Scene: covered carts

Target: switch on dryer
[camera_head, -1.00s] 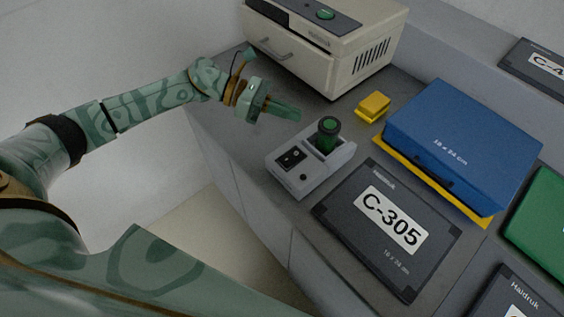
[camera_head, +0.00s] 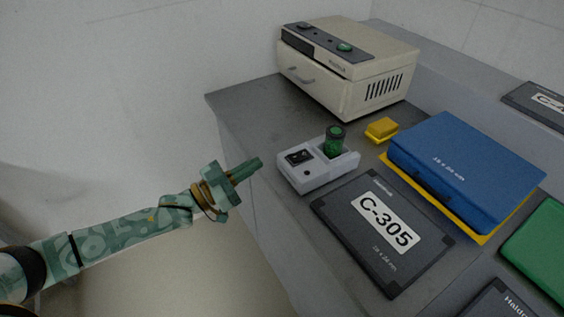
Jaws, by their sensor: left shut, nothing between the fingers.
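The dryer looks to be the beige box (camera_head: 352,88) at the back of the counter, with a front drawer handle, side vents and a dark top panel. A round green button (camera_head: 345,47) sits on that panel. My left gripper (camera_head: 258,163) is shut and empty. In the picture it is left of the small grey device, near the counter's left edge, and apart from the dryer. My right gripper is not in view.
A grey device (camera_head: 312,178) with a black switch holds a green-capped cylinder (camera_head: 334,141). Nearby are a yellow block (camera_head: 381,129), a dark C-305 case (camera_head: 371,258), a blue box (camera_head: 462,165) and a green box (camera_head: 545,245). The counter (camera_head: 245,103) left of the dryer is bare.

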